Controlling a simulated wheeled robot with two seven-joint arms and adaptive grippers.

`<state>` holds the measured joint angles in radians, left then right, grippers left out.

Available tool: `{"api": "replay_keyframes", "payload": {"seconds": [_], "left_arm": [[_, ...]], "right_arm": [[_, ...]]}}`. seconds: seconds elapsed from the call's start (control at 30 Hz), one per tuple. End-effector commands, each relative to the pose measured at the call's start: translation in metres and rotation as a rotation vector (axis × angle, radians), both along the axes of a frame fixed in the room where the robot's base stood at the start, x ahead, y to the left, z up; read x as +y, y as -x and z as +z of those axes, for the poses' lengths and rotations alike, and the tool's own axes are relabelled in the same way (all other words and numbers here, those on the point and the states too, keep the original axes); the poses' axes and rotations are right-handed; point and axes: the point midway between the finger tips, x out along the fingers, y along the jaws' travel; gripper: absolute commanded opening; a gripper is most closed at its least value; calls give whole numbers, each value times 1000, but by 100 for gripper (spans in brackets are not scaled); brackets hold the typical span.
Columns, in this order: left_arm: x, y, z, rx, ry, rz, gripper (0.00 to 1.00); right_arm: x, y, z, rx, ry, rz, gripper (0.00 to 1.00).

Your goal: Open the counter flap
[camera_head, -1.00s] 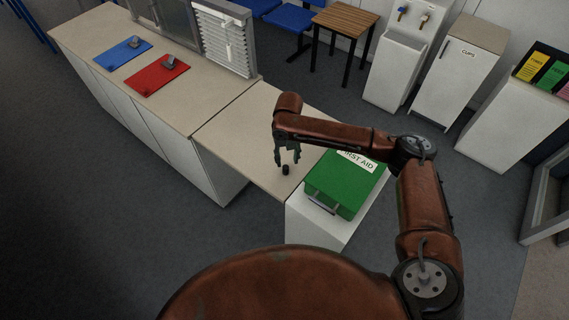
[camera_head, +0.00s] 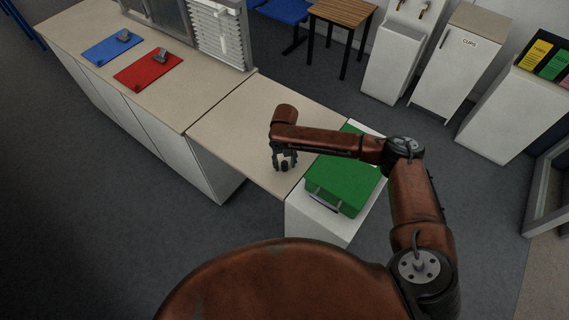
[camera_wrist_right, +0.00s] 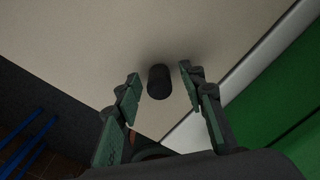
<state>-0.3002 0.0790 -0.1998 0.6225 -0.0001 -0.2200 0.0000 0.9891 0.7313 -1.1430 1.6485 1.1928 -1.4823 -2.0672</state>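The counter flap (camera_head: 240,118) is a beige panel lying level between the main counter and the white cabinet under the green case. A small black knob (camera_wrist_right: 159,82) stands up from the flap near its front right corner; in the head view (camera_head: 284,167) it is partly hidden by my gripper. My right gripper (camera_head: 285,161) points down over the knob. In the right wrist view my right gripper (camera_wrist_right: 158,88) is open, with one finger on each side of the knob and a gap on both sides. My left gripper is not in view.
A green first aid case (camera_head: 343,186) sits on a white cabinet (camera_head: 318,222) right beside the flap and under my right forearm. The main counter (camera_head: 75,32) holds a blue mat (camera_head: 103,53) and a red mat (camera_head: 138,73). Dark floor lies open in front.

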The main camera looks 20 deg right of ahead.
Motion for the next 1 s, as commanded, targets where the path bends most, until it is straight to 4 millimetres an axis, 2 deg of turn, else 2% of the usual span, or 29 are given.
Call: {"api": "replay_keyframes", "payload": {"seconds": [0.37,0.9,1.0], "left_arm": [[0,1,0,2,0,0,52],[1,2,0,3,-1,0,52],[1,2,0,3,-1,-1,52]], "right_arm": [[1,-1,-6,-1,0,2,36],[1,-1,-6,-1,0,3,0],[1,-1,-6,-1,0,2,0]]}}
